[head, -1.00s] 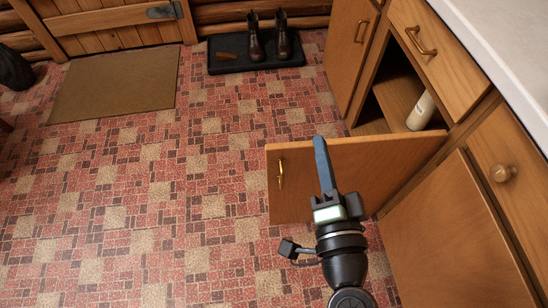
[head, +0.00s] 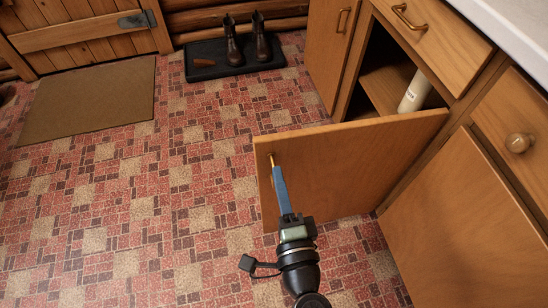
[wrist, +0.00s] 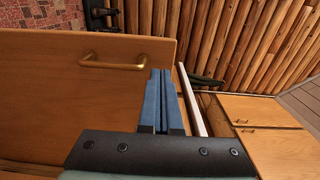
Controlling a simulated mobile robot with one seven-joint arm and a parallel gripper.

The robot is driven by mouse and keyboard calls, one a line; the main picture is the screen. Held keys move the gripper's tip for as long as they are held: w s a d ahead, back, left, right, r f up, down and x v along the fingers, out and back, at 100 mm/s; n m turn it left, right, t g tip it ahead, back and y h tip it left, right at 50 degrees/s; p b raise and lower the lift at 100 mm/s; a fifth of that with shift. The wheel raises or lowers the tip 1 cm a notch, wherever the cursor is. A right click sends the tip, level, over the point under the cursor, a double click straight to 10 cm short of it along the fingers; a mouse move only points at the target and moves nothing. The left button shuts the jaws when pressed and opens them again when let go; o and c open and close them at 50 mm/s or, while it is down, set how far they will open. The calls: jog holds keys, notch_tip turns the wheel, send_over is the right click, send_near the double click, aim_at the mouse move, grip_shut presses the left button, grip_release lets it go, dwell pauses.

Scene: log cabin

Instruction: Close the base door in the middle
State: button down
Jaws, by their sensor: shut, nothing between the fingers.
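The open base door (head: 350,175) is a wooden panel standing out from the cabinet row over the floor, its handled outer face toward me. Its brass handle (head: 272,160) is near the free left edge; it also shows in the wrist view (wrist: 112,64). My gripper (head: 277,172) has blue fingers, closed together and empty, in front of this face near the handle. In the wrist view the fingers (wrist: 160,72) are to the right of the handle, close to the door's edge and apart from the handle. I cannot tell whether they touch the panel.
The open compartment (head: 385,85) behind the door holds a shelf and a white bottle (head: 415,90). Closed doors and drawers (head: 435,38) flank it under a white counter (head: 515,25). Boots (head: 247,42) stand on a black tray (head: 205,70).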

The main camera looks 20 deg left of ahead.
aim_at(271, 148)
jog(key=shift+x, duration=2.45)
jog(key=shift+w, duration=0.1)
